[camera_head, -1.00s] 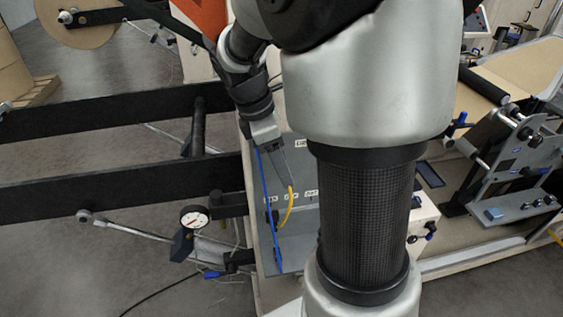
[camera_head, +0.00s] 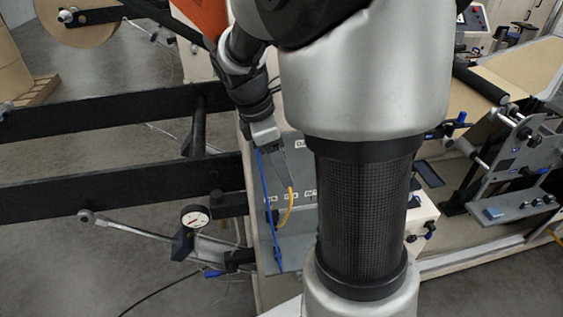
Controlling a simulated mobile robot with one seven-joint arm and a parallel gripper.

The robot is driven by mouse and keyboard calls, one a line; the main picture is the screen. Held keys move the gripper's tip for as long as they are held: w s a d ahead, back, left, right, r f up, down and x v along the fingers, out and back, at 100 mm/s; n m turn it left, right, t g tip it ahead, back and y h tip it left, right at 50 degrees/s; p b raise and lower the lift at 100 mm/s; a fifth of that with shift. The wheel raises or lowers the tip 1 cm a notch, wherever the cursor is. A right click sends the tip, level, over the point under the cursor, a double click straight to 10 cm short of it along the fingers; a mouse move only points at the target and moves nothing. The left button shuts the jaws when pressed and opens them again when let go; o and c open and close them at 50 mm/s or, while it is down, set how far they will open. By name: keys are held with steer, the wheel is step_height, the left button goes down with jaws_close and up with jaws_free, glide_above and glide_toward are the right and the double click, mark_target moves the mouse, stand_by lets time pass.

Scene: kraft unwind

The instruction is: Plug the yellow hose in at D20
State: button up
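The yellow hose (camera_head: 290,210) shows as a short curved length in front of the grey panel (camera_head: 299,237), left of my big arm link. My gripper (camera_head: 290,186) reaches down from the upper left, and its thin grey fingers meet at the hose's upper end. They look closed on it, though the contact is very small in view. The hose's lower end runs down near the panel's left side. A row of small white labels (camera_head: 291,195) crosses the panel; their print is too small to read surely, so I cannot pick out D20. My arm hides the panel's right part.
A blue rod or hose (camera_head: 268,210) runs down just left of the yellow hose. Machine rollers (camera_head: 490,150) stand at the right.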

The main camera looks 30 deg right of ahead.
steer(key=shift+w+p, duration=0.4)
steer(key=shift+p, duration=0.1)
stand_by(1.5)
steer(key=shift+s+a, duration=0.1)
steer(key=shift+s, duration=0.2)
stand_by(1.2)
steer(key=shift+w+d+r, duration=0.2)
steer(key=shift+d, duration=0.1)
stand_by(1.7)
steer(key=shift+s, duration=0.15)
steer(key=shift+s, duration=0.45)
steer(key=shift+s+a+f, duration=0.1)
steer(key=shift+s+a, duration=0.15)
steer(key=shift+s, duration=0.35)
steer(key=shift+s+a+f, duration=0.1)
steer(key=shift+s+a, duration=0.15)
steer(key=shift+s, duration=0.4)
steer(key=shift+s+a, duration=0.25)
steer(key=shift+s, duration=0.35)
steer(key=shift+s, duration=0.1)
